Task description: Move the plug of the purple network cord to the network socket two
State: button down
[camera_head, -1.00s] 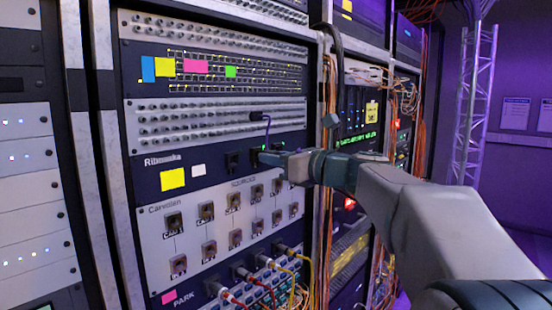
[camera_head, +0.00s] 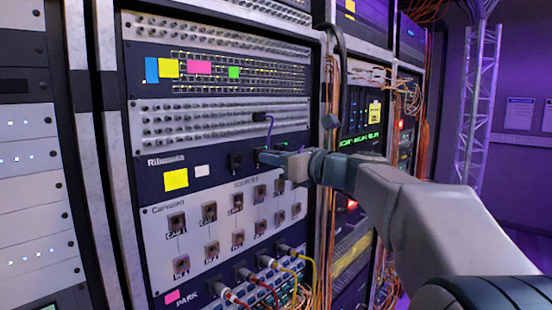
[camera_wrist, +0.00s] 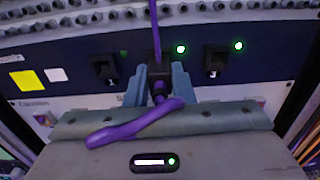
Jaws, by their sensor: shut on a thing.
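My gripper (camera_head: 264,157) is at the dark blue panel in the head view. In the wrist view its two blue-grey fingers (camera_wrist: 161,84) are shut on the plug (camera_wrist: 160,90) of the purple network cord. The plug is at the black middle socket (camera_wrist: 158,68); I cannot tell how deep it sits. The purple cord (camera_wrist: 136,123) bends loosely over my gripper. Purple cord also rises from the panel (camera_wrist: 154,25) and, in the head view, runs up to the grey jack rows (camera_head: 268,130). Black sockets stand to the left (camera_wrist: 105,69) and right (camera_wrist: 215,61), both without a plug.
Green lights glow beside the middle (camera_wrist: 181,49) and right sockets (camera_wrist: 239,45). Below is a pale panel with several connectors (camera_head: 210,212). Colored cables (camera_head: 285,275) hang lower down. Orange cable bundles (camera_head: 328,200) run along the rack post right of the panel.

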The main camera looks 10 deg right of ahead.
jog(key=shift+w+a, duration=0.25)
jog(key=shift+w, duration=0.05)
jog(key=c, duration=1.2)
grip_release()
jog(key=shift+o, duration=0.2)
jog(key=shift+v, duration=2.55)
jog(key=shift+v, duration=2.05)
